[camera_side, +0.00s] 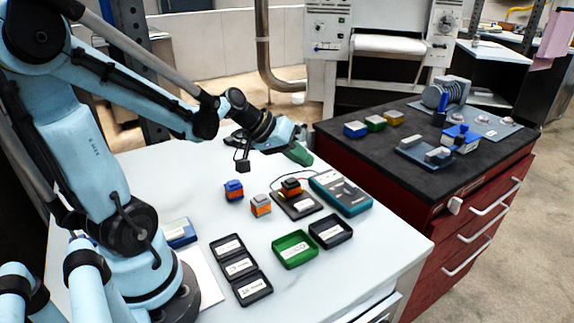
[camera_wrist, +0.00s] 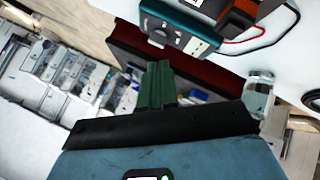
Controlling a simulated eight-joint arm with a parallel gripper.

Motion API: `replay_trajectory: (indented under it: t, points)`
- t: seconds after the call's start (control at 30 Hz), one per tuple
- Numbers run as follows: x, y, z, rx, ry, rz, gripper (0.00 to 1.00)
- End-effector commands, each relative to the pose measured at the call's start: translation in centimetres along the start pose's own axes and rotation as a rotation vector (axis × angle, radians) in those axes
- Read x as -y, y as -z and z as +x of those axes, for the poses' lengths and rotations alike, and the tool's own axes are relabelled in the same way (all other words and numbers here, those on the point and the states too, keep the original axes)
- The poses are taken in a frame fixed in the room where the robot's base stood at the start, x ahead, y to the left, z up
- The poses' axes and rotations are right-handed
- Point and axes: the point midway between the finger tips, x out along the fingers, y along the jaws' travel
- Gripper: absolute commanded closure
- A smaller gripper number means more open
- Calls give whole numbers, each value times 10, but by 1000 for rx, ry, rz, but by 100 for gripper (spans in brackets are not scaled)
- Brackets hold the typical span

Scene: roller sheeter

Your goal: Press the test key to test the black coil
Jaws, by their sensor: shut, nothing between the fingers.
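The coil on the black test pad (camera_side: 301,208) has dark and orange bands; I take this to be the black coil (camera_side: 291,188). In the wrist view part of it (camera_wrist: 240,18) shows at the top edge. The teal tester (camera_side: 352,203) stands just right of the pad, joined to it by a cable; it also shows in the wrist view (camera_wrist: 192,27). Which of its small face parts is the test key I cannot tell. My gripper (camera_side: 302,156) has green fingers and is shut and empty, held above and behind the tester, apart from it. The fingers (camera_wrist: 157,80) also show in the wrist view.
A blue coil (camera_side: 233,190) and an orange-grey coil (camera_side: 260,206) stand left of the pad. In front are a green tray (camera_side: 294,262), a black tray (camera_side: 347,237) and a row of black trays (camera_side: 255,294). A red cabinet (camera_side: 425,195) stands at the right.

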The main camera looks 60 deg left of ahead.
Motion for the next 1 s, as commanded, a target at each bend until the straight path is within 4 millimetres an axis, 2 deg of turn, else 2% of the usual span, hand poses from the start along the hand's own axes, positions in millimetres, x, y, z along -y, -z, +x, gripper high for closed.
replay_trajectory:
  t: [0.27,1.0]
  points:
    - [4,-4,6,1,1,1,100]
    - [41,-40,56,1,1,1,100]
